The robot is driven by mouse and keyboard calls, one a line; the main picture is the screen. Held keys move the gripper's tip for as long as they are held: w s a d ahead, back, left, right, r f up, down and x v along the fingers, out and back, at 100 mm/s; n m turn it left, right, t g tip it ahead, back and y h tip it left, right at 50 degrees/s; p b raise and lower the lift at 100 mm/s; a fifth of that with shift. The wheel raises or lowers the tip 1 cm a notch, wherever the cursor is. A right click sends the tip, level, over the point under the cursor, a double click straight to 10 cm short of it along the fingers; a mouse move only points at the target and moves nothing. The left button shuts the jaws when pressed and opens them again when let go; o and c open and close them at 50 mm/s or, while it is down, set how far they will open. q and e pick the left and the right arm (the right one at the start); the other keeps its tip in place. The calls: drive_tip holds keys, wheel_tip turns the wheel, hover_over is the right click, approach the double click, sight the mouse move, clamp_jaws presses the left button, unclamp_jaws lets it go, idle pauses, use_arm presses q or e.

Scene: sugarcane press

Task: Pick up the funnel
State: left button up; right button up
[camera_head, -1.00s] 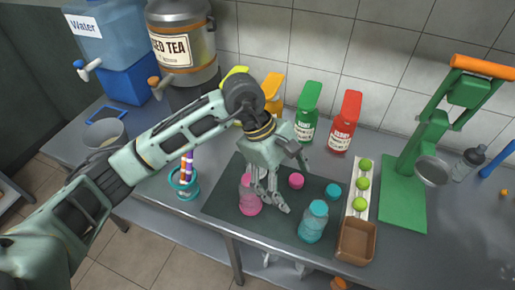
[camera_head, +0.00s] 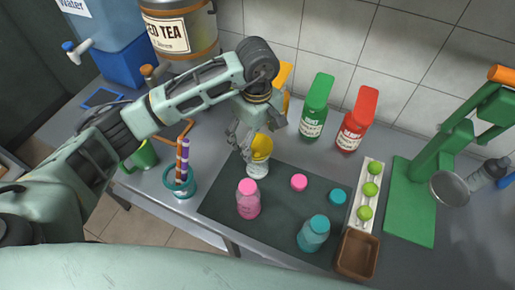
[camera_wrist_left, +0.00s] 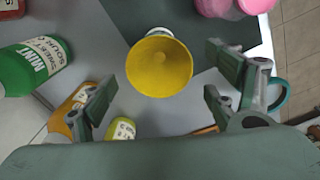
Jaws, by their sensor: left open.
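The yellow funnel (camera_head: 262,146) sits wide end up on top of a pale container (camera_head: 257,168) at the back left edge of the dark mat. In the left wrist view the funnel (camera_wrist_left: 160,64) faces me as a yellow round cone, just ahead of my fingers. My left gripper (camera_head: 240,143) is open and empty, close beside the funnel on its left in the head view. In the left wrist view my left gripper's fingers (camera_wrist_left: 160,75) are spread wide, one on each side of the funnel's lower part. Whether they touch it, I cannot tell. My right gripper is not in view.
A pink bottle (camera_head: 248,200) and a teal bottle (camera_head: 313,234) stand on the dark mat (camera_head: 285,222). Green (camera_head: 315,105) and red (camera_head: 356,120) syrup bottles stand behind. A teal holder with straws (camera_head: 180,180) is left; the green press (camera_head: 410,205) is right.

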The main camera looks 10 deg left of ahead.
sight(258, 154)
use_arm(q)
wheel_tip(258, 154, down, 2)
drive_tip(key=shift+d+f+p, duration=0.15)
drive_tip(key=shift+f+p, duration=0.1)
drive_tip(key=shift+p, duration=0.3)
drive_tip(key=shift+w+f, duration=0.1)
drive_tip(key=shift+f, duration=0.6)
drive_tip(key=c, duration=1)
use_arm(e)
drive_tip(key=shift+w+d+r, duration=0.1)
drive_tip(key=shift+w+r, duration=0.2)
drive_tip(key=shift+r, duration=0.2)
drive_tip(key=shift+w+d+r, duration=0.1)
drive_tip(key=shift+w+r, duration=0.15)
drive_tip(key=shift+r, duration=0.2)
use_arm(q)
drive_tip(key=shift+r, duration=0.15)
drive_tip(key=shift+w+r, duration=0.1)
drive_tip(key=shift+r, duration=0.25)
wheel_tip(258, 154, up, 9)
drive_tip(key=b, duration=0.3)
drive_tip(key=shift+f, duration=0.2)
drive_tip(key=shift+c, duration=0.2)
drive_tip(key=shift+r+p, duration=1.3)
drive_tip(key=shift+r, duration=0.25)
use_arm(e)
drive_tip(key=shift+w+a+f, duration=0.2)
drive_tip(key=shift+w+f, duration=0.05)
